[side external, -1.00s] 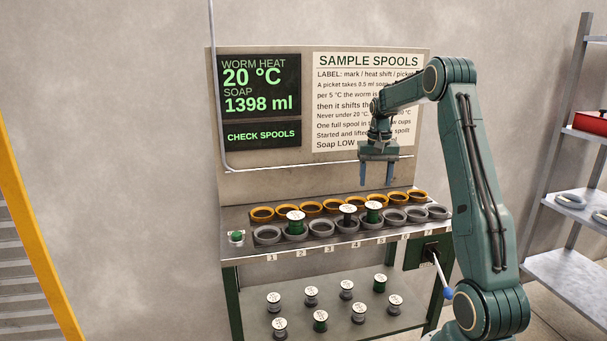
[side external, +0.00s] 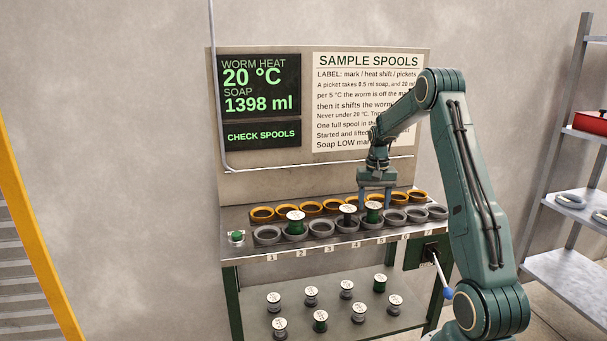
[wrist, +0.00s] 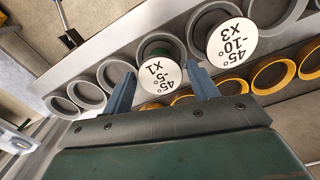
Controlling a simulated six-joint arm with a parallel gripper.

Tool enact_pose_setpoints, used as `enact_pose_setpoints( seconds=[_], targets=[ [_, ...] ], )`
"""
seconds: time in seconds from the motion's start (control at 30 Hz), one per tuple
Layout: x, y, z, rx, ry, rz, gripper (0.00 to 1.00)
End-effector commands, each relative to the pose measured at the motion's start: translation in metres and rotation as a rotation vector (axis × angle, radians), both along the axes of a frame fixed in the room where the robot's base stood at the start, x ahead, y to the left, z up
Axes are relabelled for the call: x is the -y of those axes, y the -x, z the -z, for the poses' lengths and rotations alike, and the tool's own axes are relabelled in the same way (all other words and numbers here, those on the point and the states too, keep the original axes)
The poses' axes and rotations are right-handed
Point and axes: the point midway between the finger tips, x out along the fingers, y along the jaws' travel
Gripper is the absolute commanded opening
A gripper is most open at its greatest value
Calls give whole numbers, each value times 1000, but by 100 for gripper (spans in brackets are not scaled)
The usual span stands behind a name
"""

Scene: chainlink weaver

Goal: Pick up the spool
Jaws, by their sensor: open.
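A spool (side external: 373,207) with a white label and green body stands upright in grey cup 5 on the bench. In the wrist view the spool (wrist: 160,77) reads 45°, -5°, x1 and shows between my fingertips. My gripper (side external: 375,198) is open and points down over it, one finger toward each side of its label; I cannot tell whether they touch. A dark spool (side external: 347,213) stands in cup 4; its label (wrist: 231,43) reads 45°, -10°, x3. Another green spool (side external: 295,218) stands in cup 2.
A row of orange cups (side external: 262,213) runs behind the grey cups (side external: 268,234); several grey cups are empty. Several spools (side external: 320,320) stand on the lower shelf (side external: 345,317). A green button (side external: 237,236) is at the left, and a lever (side external: 440,273) at the right.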

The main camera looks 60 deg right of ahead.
Motion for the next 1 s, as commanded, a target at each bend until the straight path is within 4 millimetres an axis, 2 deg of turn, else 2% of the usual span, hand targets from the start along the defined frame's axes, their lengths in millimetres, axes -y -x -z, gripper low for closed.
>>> enact_pose_setpoints(
  seconds=[0.1,0.23,0.73,0.77,0.93,1.0],
  targets=[
    [0,1,14,-2,-2,0,59],
    [0,0,21,-1,-1,0,59],
    [0,0,22,0,0,0,59],
    [0,0,22,0,0,0,57],
    [0,0,22,0,0,0,23],
    [0,0,22,1,1,0,22]
  ],
)
